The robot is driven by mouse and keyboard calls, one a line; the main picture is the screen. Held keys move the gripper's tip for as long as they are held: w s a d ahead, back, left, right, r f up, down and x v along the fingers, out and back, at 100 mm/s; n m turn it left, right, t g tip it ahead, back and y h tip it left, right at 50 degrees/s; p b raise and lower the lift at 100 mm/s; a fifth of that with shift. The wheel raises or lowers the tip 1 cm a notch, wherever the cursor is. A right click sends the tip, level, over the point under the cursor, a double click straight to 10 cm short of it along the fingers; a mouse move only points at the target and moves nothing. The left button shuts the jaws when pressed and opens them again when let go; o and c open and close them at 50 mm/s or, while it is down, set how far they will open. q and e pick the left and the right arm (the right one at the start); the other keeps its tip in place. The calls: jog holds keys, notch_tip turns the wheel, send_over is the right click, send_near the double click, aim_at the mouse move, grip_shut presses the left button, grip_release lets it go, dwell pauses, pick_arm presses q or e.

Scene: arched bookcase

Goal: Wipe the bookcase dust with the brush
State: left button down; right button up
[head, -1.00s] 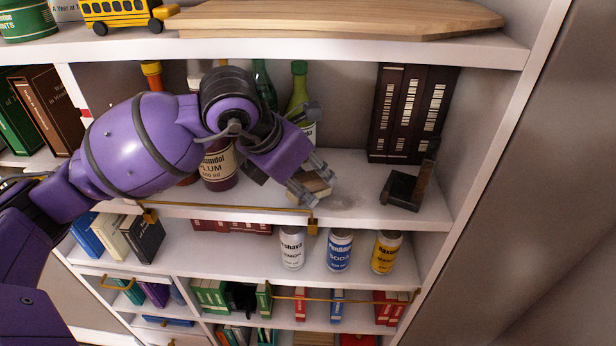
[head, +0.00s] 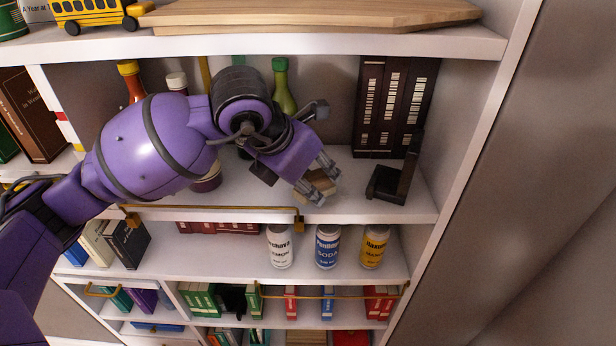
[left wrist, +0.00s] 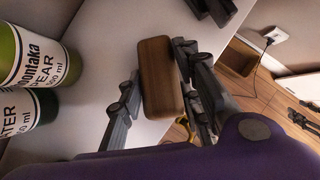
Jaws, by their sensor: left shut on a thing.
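The brush, of which I see a brown wooden block (left wrist: 157,75), is between the fingers of my left gripper (head: 321,181). In the left wrist view the gripper (left wrist: 158,88) has one finger on each side of the block, low over the white shelf (left wrist: 98,65). In the head view the brush (head: 328,183) is partly hidden by the fingers, at or just above the shelf surface (head: 250,183). Its bristles are hidden. I cannot make out a dust patch now. My right gripper is not in view.
A dark bookend (head: 392,182) and tall dark books (head: 392,105) stand right of the gripper. Bottles, one green (head: 282,88), stand behind my arm. A wooden board (head: 320,14) lies on the shelf above; cans (head: 327,248) stand below.

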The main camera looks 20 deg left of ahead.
pick_arm(q)
jog(key=shift+w+d+f, duration=0.1)
jog(key=shift+w+d, duration=0.15)
jog(key=shift+d, duration=0.7)
jog(key=shift+w+d+f, duration=0.1)
jog(key=shift+w+d, duration=0.1)
jog(key=shift+d, duration=0.7)
